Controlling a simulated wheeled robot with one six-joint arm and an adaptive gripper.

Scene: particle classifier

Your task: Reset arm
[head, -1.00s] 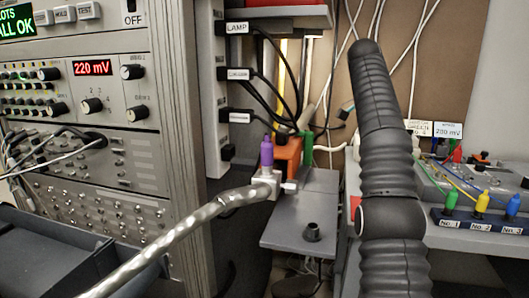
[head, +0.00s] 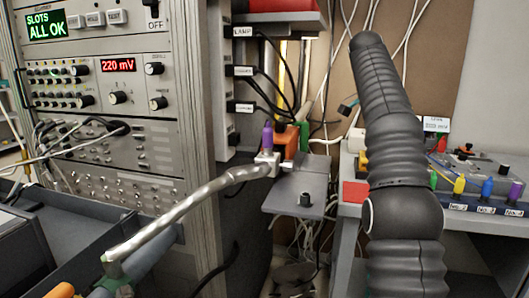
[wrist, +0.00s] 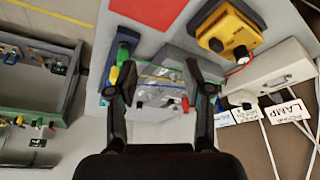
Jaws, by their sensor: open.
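My gripper (wrist: 160,75) shows in the wrist view with its two black fingers spread apart. Nothing is between the fingertips; the bench with coloured plugs shows beyond them. My black ribbed arm rises through the right half of the head view, and my gripper is outside that view. The task names no other object.
An instrument rack (head: 100,100) stands at left, reading "ALL OK" and 220 mV. A silvery hose (head: 190,205) runs to a fitting with a purple plug (head: 268,138) by a grey shelf (head: 295,185). Coloured plugs line the right bench (head: 500,172). Cables hang behind.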

